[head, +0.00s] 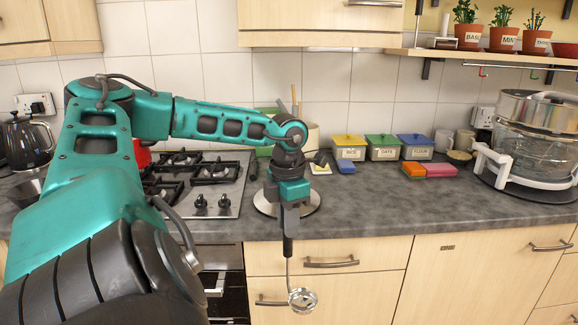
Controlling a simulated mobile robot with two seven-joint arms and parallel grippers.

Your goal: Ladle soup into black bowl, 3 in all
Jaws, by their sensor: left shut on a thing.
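My left gripper (288,228) points down in front of the counter's edge and is shut on the black handle of a ladle (302,299). The ladle hangs down, its shiny metal cup in front of the drawer fronts, below counter height. I cannot see any soup in the cup. A dark bowl (24,190) stands at the far left of the counter, partly hidden by my left arm. I cannot tell whether it is the black bowl. A red thing (142,154), perhaps a pot, shows at the hob, mostly behind my arm. My right gripper is not in view.
The gas hob (200,190) lies behind my left arm. A round metal disc (312,204) lies behind the gripper. Labelled tins (384,148), sponges (428,170) and a large glass cooker (530,150) stand to the right. The counter's front middle-right is clear.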

